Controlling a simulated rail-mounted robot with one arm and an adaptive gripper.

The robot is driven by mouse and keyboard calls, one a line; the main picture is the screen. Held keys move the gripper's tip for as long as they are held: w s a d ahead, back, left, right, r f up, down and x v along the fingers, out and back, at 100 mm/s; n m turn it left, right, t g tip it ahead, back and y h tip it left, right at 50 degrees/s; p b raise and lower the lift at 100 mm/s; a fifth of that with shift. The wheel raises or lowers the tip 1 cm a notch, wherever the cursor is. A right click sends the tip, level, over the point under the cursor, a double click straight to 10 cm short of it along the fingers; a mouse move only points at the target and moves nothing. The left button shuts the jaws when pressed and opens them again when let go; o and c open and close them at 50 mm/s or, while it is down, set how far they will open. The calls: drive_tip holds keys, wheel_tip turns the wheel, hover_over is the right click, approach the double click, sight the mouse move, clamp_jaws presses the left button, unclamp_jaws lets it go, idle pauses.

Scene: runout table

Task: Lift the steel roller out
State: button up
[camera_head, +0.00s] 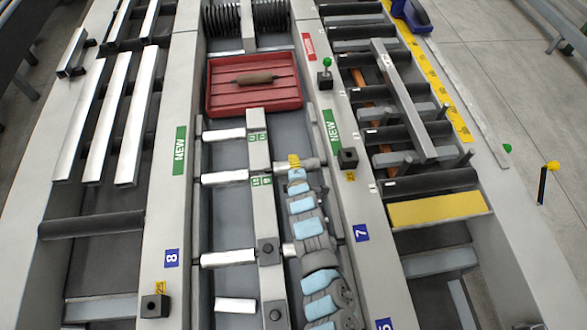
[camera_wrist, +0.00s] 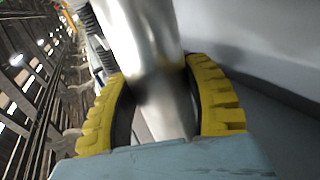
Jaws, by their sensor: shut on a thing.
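The steel roller (camera_wrist: 140,38) is a shiny, smooth cylinder that runs between the two yellow fingers of my gripper (camera_wrist: 157,78) in the wrist view. The fingers are closed around it, one on each side. In the head view my gripper (camera_head: 294,161) shows as a small yellow patch at the end of my blue-grey arm, in the bay right of the middle rail. A short grey piece of the roller (camera_head: 311,163) shows just right of it. My wrist hides much of the roller, and I cannot tell whether it is clear of its seats.
A red tray (camera_head: 254,104) with a brown cylinder (camera_head: 254,78) stands beyond my gripper. A green NEW label (camera_head: 332,130) marks the right rail, beside a black button box (camera_head: 348,158). Other bright rollers (camera_head: 225,177) lie left of the middle rail (camera_head: 266,220).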

drive_tip(key=w+a+r+p+v, duration=0.1)
drive_tip(key=p+v, duration=0.1)
drive_tip(key=v, duration=0.7)
drive_tip(key=a+r+p+v, duration=0.1)
drive_tip(key=r+v, duration=0.1)
drive_tip(key=v, duration=0.6)
wheel_tip(320, 180, up, 9)
drive_tip(key=p, duration=0.7)
drive_tip(key=shift+p, duration=0.3)
drive_tip(key=shift+a, duration=0.15)
